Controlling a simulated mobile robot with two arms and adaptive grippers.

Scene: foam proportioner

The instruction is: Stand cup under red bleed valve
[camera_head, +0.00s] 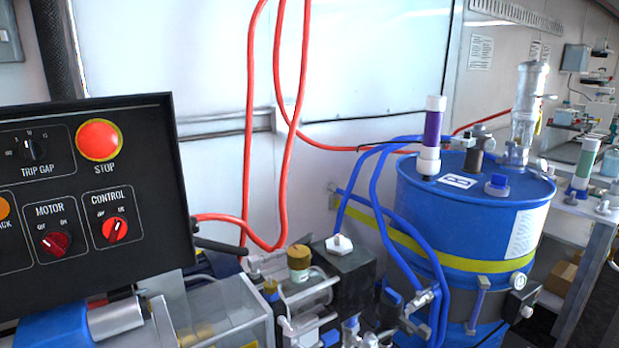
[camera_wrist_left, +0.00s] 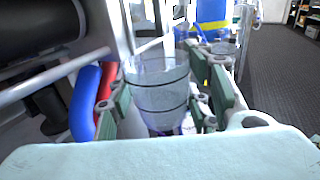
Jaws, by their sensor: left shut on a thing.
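In the left wrist view, a clear cup (camera_wrist_left: 158,76) with dark rings stands between the green-padded fingers of my left gripper (camera_wrist_left: 163,104). The fingers are shut on the cup's sides, and the cup looks empty and roughly upright. What lies under its base is hard to make out. Neither gripper nor the cup shows in the head view. I cannot make out a red bleed valve for certain in either view.
A black control panel (camera_head: 75,225) stands at the left. Red hoses (camera_head: 248,120) hang to a brass-capped manifold (camera_head: 299,262). A blue drum (camera_head: 410,220) stands to the right. In the wrist view, blue (camera_wrist_left: 82,100) and red (camera_wrist_left: 106,80) hoses run close beside the left finger.

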